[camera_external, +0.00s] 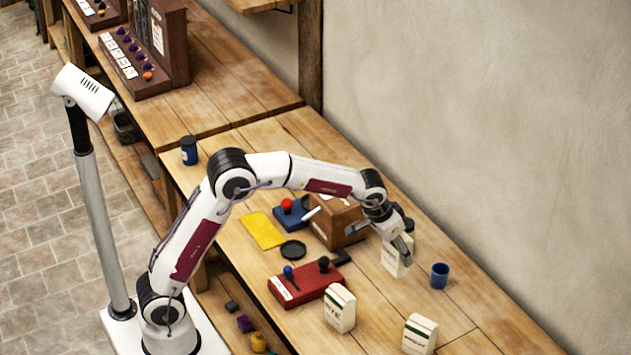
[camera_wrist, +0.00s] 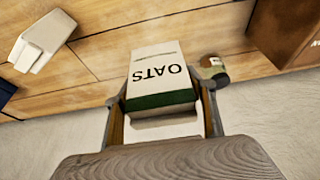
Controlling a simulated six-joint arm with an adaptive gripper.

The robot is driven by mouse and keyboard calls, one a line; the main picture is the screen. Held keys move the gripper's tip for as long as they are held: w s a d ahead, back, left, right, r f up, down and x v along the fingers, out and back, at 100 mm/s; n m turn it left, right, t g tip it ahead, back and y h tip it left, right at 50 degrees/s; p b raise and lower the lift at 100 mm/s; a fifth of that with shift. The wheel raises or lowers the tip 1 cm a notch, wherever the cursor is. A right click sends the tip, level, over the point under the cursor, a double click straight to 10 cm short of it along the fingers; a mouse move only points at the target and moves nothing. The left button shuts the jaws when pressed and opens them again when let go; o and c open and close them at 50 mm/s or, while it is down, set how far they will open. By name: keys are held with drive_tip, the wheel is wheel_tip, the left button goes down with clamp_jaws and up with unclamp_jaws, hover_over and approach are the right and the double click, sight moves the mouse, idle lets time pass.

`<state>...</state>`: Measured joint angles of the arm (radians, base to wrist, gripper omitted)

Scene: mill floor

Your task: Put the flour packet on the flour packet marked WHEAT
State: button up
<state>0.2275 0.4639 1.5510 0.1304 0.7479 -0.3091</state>
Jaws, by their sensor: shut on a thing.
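My gripper (camera_external: 399,243) is shut on a white flour packet (camera_external: 392,262) with a green band. In the wrist view the held packet (camera_wrist: 158,78) sits between the fingers (camera_wrist: 162,96) and reads OATS, upside down in the picture. In the external view my gripper is over the far right of the bench, left of the blue cup; any gap under the packet is hard to judge. The packet that appears marked WHEAT (camera_external: 419,336) stands upright near the bottom, nearer the camera than my gripper, its top clear. A packet marked RYE (camera_external: 339,309) stands left of it.
A blue cup (camera_external: 439,275) stands just right of the held packet. A brown box (camera_external: 335,224) is to its left. A red block with knobs (camera_external: 303,284), a black disc (camera_external: 293,250) and a yellow sheet (camera_external: 263,230) lie further left. Bare bench shows between the cup and the WHEAT packet.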

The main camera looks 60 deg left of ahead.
drive_tip(key=s+d+r+m+h, duration=0.1)
drive_tip(key=s+d+r+m, duration=0.1)
drive_tip(key=d, duration=0.8)
drive_tip(key=s+d+r+m, duration=0.2)
drive_tip(key=s+d+r, duration=0.1)
drive_tip(key=d, duration=0.8)
drive_tip(key=shift+s+r+m+h, duration=0.3)
drive_tip(key=shift+s+r+h, duration=0.1)
drive_tip(key=shift+r, duration=0.15)
drive_tip(key=shift+f, duration=0.1)
hover_over(422, 323)
drive_tip(key=shift+f, duration=2.4)
drive_tip(key=shift+f, duration=0.1)
drive_tip(key=o, duration=1.4)
drive_tip(key=shift+f, duration=0.1)
drive_tip(key=shift+o, duration=0.2)
